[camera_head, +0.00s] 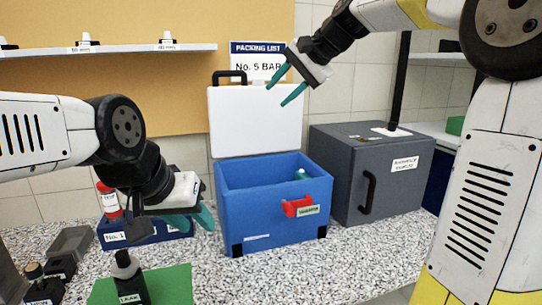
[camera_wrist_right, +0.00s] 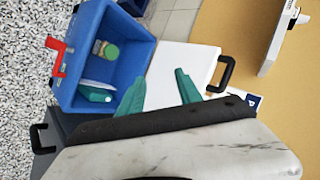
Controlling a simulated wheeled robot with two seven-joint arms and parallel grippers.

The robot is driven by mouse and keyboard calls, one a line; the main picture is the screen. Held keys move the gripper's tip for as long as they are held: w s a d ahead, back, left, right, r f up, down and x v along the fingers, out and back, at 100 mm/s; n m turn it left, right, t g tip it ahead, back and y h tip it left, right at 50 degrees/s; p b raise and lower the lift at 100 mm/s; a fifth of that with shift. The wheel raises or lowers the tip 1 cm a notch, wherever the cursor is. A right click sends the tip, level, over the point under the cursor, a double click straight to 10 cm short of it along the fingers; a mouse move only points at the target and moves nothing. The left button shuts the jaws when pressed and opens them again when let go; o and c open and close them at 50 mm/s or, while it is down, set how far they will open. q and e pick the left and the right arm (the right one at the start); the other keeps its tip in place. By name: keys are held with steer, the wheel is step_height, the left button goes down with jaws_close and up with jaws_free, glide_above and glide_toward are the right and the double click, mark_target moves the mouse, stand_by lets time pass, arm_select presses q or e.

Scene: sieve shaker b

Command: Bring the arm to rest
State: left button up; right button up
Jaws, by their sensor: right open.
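My right gripper (camera_head: 277,96) hangs in the air at the upper middle of the head view, in front of the white lid and the packing list sign. Its two teal fingers are apart with nothing between them, and they also show in the right wrist view (camera_wrist_right: 163,77). My left gripper (camera_head: 198,217) is low at the left, above the counter beside the blue box. Its teal fingers are partly hidden by its own body, so its opening is unclear. The blue box (camera_head: 270,223) stands open with its white lid (camera_head: 255,122) raised behind it.
A green-capped jar (camera_wrist_right: 110,51) lies inside the blue box. A grey cabinet (camera_head: 345,160) stands to its right. A shelf (camera_head: 110,50) runs along the wall.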

steer(key=s+d+f+n+h, duration=0.1)
steer(key=s+d+f+n, duration=0.1)
steer(key=s+d+f, duration=0.2)
steer(key=s+d+f+n+h, duration=0.2)
steer(key=s+d+f, duration=0.1)
steer(key=s+f, duration=0.6)
steer(key=s+d+f+n+h, duration=0.1)
steer(key=s+d+f, duration=0.3)
steer(key=s, duration=0.9)
step_height(320, 180, down, 4)
steer(key=shift+d+r+n+h, duration=0.15)
steer(key=shift+d+n+h, duration=0.25)
steer(key=shift+h, duration=0.2)
steer(key=shift+s+a, duration=0.1)
